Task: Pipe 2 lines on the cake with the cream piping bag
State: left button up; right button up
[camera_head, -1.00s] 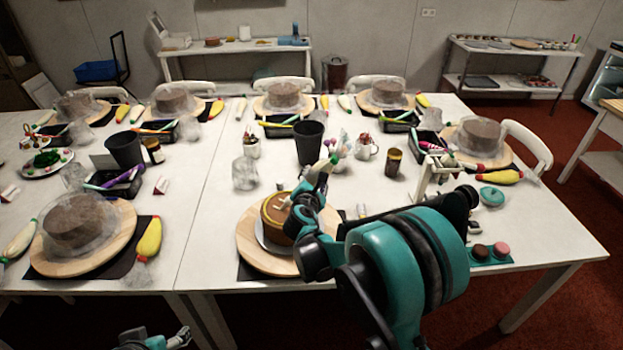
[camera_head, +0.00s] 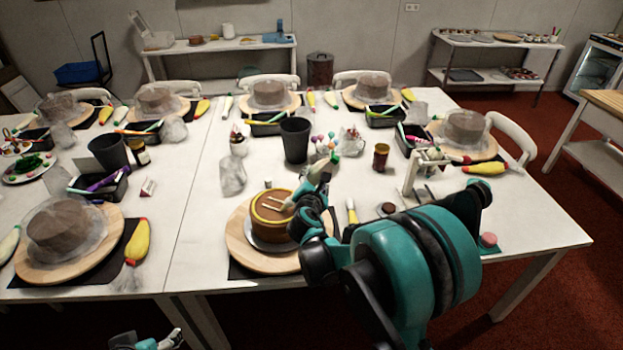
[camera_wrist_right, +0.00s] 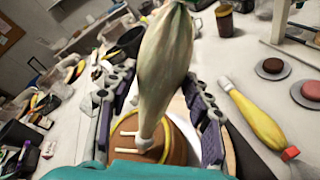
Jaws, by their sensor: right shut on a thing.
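A brown cake (camera_head: 270,228) with a yellow ring around its top edge stands on a round wooden turntable (camera_head: 240,252) at the near side of the table. Two short cream lines (camera_wrist_right: 129,132) show on its top. My right gripper (camera_head: 316,198) is over the right side of the cake. In the right wrist view it is shut on the pale cream piping bag (camera_wrist_right: 166,62), one finger on each side. The bag's nozzle points down at the end of one line; I cannot tell whether it touches. My left gripper (camera_head: 172,341) is at the bottom edge, away from the cake.
A yellow piping bag (camera_wrist_right: 257,120) lies right of the cake, near a dark round disc (camera_wrist_right: 273,68) and a pink one (camera_wrist_right: 309,92). A black cup (camera_head: 295,140) stands behind the cake. Several other covered cakes on turntables line the table. Bare tabletop (camera_head: 200,215) lies left of the cake.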

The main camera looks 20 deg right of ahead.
aim_at(320, 168)
jog(key=shift+s+d, duration=0.45)
jog(key=o, duration=0.4)
jog(key=shift+r+p, duration=1.45)
jog(key=shift+r, duration=0.55)
